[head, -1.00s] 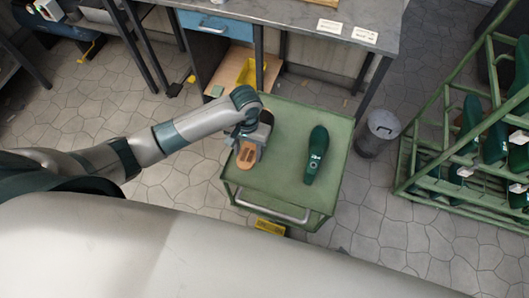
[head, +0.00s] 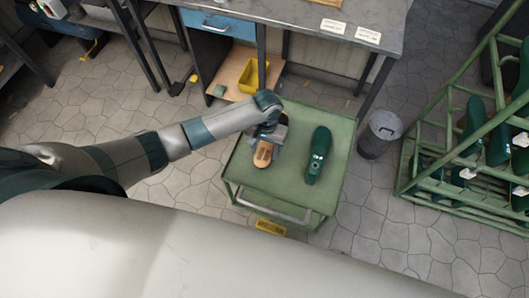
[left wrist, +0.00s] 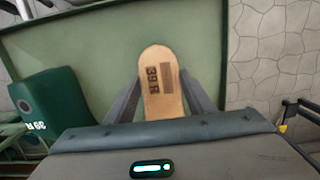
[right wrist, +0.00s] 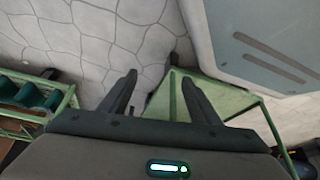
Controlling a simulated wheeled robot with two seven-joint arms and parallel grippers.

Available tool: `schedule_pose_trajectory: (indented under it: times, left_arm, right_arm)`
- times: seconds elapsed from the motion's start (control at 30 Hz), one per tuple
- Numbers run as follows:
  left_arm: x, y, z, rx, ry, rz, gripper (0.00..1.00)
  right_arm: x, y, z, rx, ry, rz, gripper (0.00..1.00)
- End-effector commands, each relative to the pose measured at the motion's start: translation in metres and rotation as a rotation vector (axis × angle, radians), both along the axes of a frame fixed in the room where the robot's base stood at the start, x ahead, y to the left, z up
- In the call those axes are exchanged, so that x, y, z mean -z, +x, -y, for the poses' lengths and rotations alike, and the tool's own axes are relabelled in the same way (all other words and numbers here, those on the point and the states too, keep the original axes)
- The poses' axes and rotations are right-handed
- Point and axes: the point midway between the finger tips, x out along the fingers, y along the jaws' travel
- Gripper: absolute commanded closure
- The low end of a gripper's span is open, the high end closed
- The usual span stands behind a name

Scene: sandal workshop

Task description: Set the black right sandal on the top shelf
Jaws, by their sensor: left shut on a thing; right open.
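My left gripper (head: 268,140) is shut on a tan sandal footbed (head: 262,156) over the left part of the green cart top (head: 292,184). In the left wrist view the footbed (left wrist: 160,70) stands out between the two fingers and bears the mark "39 R". No black strap shows; the gripper covers the rest of the sandal. I cannot tell whether it touches the cart top. My right gripper (right wrist: 160,80) is open and empty in the right wrist view, with floor beyond it; it is out of the head view. I cannot tell which surface is the top shelf.
A green shoe last (head: 317,155) lies on the cart, right of the sandal. A grey bin (head: 380,133) stands right of the cart. A green rack (head: 408,165) with several lasts is at far right. Behind is a grey workbench (head: 300,24) with a yellow tray (head: 247,76) below.

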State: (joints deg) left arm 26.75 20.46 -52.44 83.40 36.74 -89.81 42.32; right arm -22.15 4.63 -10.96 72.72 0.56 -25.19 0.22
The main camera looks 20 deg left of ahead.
Motion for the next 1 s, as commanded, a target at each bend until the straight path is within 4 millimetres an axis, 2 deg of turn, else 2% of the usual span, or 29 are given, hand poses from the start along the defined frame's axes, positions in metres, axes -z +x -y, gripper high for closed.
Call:
schedule_pose_trajectory:
  times: [0.1, 0.2, 0.57, 0.6, 0.63, 1.0]
  left_arm:
    - [0.015, 0.0, 0.0, -0.001, 0.001, 0.0, 0.83]
    - [0.02, 0.0, 0.0, 0.0, 0.0, 0.002, 0.83]
    - [0.022, 0.0, 0.0, 0.001, 0.0, 0.001, 0.83]
    - [0.022, 0.0, 0.0, 0.001, 0.0, 0.0, 0.41]
    - [0.022, 0.0, 0.0, 0.001, 0.0, 0.0, 0.34]
    - [0.02, 0.0, 0.0, 0.001, 0.0, 0.001, 0.32]
  right_arm:
    - [0.0, 0.003, 0.0, 0.0, -0.002, -0.004, 0.43]
    - [-0.002, 0.008, 0.0, 0.001, -0.001, 0.002, 0.43]
    - [-0.003, 0.012, 0.001, 0.001, -0.001, 0.007, 0.43]
    - [-0.003, 0.011, 0.001, 0.001, -0.001, 0.006, 0.43]
    - [-0.003, 0.01, 0.001, 0.002, -0.001, 0.005, 0.43]
    - [0.002, -0.007, 0.001, 0.002, -0.002, -0.016, 0.43]
